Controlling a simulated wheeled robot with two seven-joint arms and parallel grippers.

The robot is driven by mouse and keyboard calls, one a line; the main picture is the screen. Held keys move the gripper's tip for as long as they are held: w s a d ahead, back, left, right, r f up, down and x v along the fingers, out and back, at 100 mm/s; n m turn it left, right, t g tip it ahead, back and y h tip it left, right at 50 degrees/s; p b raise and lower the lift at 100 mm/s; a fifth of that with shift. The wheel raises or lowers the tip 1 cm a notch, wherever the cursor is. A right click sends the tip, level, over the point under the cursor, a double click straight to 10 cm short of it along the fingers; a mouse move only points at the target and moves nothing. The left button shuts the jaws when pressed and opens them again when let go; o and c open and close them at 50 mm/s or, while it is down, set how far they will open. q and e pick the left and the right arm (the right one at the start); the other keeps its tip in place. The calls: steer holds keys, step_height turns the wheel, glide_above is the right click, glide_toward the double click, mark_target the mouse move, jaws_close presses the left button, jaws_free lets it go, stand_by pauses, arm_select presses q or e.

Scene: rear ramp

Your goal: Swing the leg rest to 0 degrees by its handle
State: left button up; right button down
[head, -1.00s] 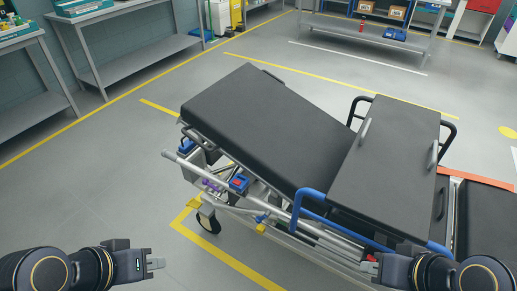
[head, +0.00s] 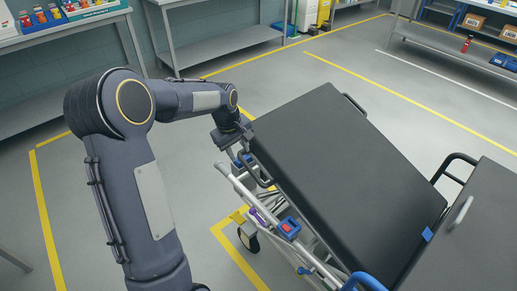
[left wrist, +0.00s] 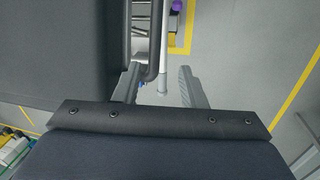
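The leg rest (head: 335,170) is a long black padded panel on the stretcher. It is tilted, its left end raised and its right end low beside the other section. A dark handle bar (head: 262,176) shows below its raised end. My left gripper (head: 243,148) is at that end, its fingertips partly hidden. In the left wrist view my gripper (left wrist: 160,75) is open, with the dark handle (left wrist: 154,45) between its fingers, closer to the left finger. A gap shows on the right, so it is not clamped. My right gripper is out of view.
The silver stretcher frame (head: 240,190), a red and blue device (head: 289,228) and a wheel (head: 248,238) lie below the raised end. A black side rail (head: 455,165) is at right. Grey shelving (head: 215,50) stands behind. The floor left of the stretcher is clear.

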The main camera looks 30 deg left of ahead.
mark_target(244, 161)
arm_select(q)
steer(key=w+f, duration=0.1)
steer(key=f, duration=0.4)
steer(key=w+f, duration=0.1)
steer(key=f, duration=0.2)
steer(key=shift+w+d+f+p, duration=0.2)
steer(key=shift+w+f+p, duration=0.05)
steer(key=shift+w+p, duration=0.05)
jaws_close()
